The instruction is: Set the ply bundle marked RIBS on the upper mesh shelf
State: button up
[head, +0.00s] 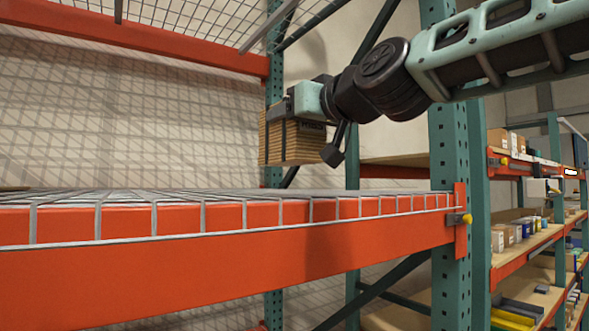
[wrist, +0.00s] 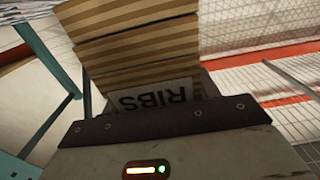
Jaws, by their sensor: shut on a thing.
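The ply bundle (head: 292,143) is a stack of tan layers with a dark band, held in the air by my gripper (head: 308,108). In the wrist view the striped bundle (wrist: 135,45) shows its RIBS label upside down, by the dark jaw edge of my gripper (wrist: 165,118). The jaws are shut on it. A mesh shelf (head: 200,197) on an orange front beam lies lower in the head view, with a visible gap below the bundle. I cannot tell how far over the mesh the bundle is. Another mesh deck (head: 200,14) shows at the top edge.
A green upright (head: 449,170) stands at the shelf's right end, close under my arm. An orange beam (head: 150,38) runs above, left of the bundle. The visible mesh top looks mostly clear. Racks with boxes (head: 510,233) stand at the right.

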aim_at(296, 164)
jog(key=shift+d+f+b, duration=0.1)
jog(key=shift+f+b, duration=2.05)
jog(key=shift+f, duration=0.45)
jog(key=shift+r, duration=0.1)
jog(key=o, duration=1.4)
jog(key=shift+f, duration=0.2)
